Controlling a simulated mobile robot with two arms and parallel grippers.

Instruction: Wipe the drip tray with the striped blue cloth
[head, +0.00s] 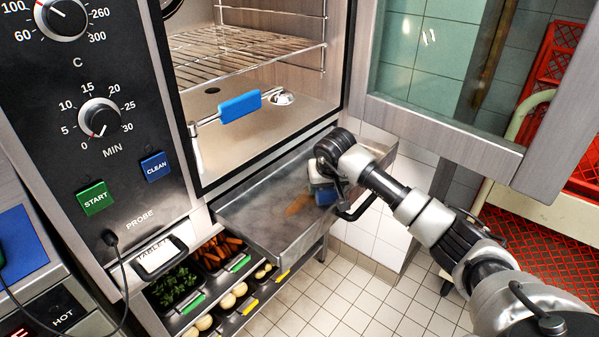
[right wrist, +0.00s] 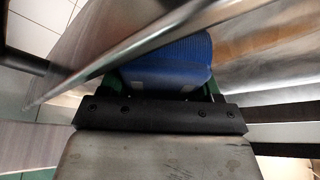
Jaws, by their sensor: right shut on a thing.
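The drip tray (head: 262,222) is pulled out below the oven chamber, with a brown stain (head: 297,204) on its floor near the right end. My right gripper (head: 322,188) is over the right part of the tray, shut on the striped blue cloth (head: 326,196). The cloth is beside the stain and looks low on the tray floor; I cannot tell if it touches. In the right wrist view the blue ribbed cloth (right wrist: 168,62) is between the fingers, partly behind a metal bar. My left gripper is not in view.
The oven door (head: 450,110) stands open at the right. A spray arm with a blue grip (head: 240,107) is in the chamber. Below the tray, pans hold greens (head: 173,287), carrots (head: 222,250) and pale round vegetables. Red crates (head: 570,60) stand at the far right.

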